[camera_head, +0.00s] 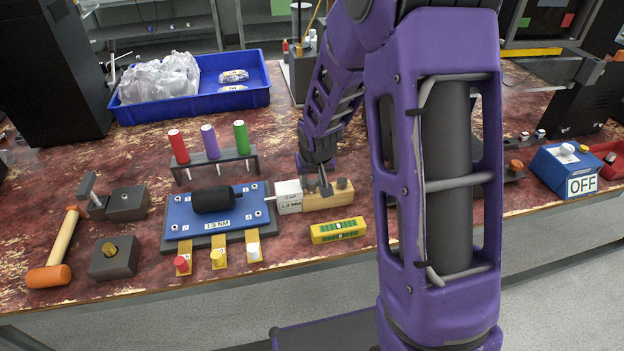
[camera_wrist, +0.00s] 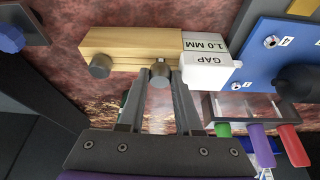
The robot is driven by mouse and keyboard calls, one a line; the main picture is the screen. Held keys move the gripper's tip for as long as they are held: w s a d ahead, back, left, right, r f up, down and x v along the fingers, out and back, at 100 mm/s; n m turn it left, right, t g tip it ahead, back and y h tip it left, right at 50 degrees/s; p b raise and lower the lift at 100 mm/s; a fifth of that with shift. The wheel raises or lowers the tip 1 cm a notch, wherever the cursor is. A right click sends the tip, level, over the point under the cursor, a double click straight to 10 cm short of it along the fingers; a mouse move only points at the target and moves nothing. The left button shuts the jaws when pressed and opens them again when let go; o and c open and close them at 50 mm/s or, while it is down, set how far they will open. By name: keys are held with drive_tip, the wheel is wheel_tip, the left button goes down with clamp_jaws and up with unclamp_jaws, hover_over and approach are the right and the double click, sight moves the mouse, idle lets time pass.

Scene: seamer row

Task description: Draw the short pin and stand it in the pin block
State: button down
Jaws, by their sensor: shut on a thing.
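A pale wooden block (camera_head: 330,201) stands on the bench against a white block marked GAP 1.0 MM (camera_head: 289,196). Two grey round pin heads show at the wooden block. One pin (camera_wrist: 159,75) is between my fingertips, the one nearer the white block. The other pin (camera_wrist: 100,66) stands free at the block's far end; it also shows in the head view (camera_head: 343,184). My gripper (camera_wrist: 160,82) is shut on the nearer pin. Its shank is hidden, so I cannot tell its length or how deep it sits. Which block is the pin block is not marked.
A blue plate marked 1.5 NM (camera_head: 222,223) with a black cylinder lies left of the white block. A yellow level (camera_head: 338,230) lies in front. Red, purple and green handles stand in a rack (camera_head: 246,164) behind. Dark blocks (camera_head: 113,259) and a mallet (camera_head: 57,252) are at left.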

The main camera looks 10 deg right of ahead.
drive_tip(key=shift+f, duration=0.6)
drive_tip(key=c, duration=0.6)
unclamp_jaws()
drive_tip(key=shift+o, duration=0.4)
drive_tip(key=shift+a+r, duration=0.1)
drive_tip(key=shift+a, duration=0.15)
drive_tip(key=shift+r, duration=0.1)
drive_tip(key=shift+r, duration=0.35)
drive_tip(key=p+v, duration=0.4)
drive_tip(key=v, duration=1.2)
drive_tip(key=shift+s+d+r, duration=0.2)
drive_tip(key=shift+s+d, duration=0.05)
drive_tip(key=shift+d, duration=0.15)
drive_tip(key=shift+r, duration=0.1)
